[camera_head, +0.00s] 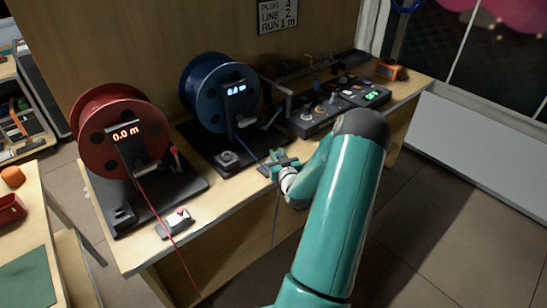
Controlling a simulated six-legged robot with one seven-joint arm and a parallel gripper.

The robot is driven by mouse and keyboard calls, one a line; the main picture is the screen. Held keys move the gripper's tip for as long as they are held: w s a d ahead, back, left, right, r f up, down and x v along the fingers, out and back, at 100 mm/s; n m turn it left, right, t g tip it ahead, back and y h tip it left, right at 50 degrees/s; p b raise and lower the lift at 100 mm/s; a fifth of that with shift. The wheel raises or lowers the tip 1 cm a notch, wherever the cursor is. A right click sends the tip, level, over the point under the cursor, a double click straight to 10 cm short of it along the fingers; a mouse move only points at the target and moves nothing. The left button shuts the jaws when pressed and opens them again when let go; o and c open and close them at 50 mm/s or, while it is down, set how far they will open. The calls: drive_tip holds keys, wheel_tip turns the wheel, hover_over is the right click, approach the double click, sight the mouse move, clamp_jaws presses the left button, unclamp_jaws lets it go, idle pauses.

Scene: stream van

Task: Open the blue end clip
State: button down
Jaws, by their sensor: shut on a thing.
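My gripper (279,164) is at the front edge of the wooden bench, in front of the blue reel (207,95). It is shut on what appears to be the blue end clip (264,171), a small dark piece mostly hidden by the fingers and wrist. A thin blue cable (248,151) runs from the reel to this spot. A line hangs below the bench edge there. I cannot see the clip's lever or whether its jaw is open.
The red reel (121,128) stands at left, its display reading 0.0 m. A black control panel (338,105) lies right of the blue reel. Floor in front of the bench is clear.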

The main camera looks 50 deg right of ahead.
drive_tip(key=c, duration=1.3)
unclamp_jaws()
drive_tip(key=shift+s+a, duration=0.1)
drive_tip(key=v, duration=1.3)
drive_tip(key=shift+s+a, duration=0.15)
drive_tip(key=shift+s, duration=0.1)
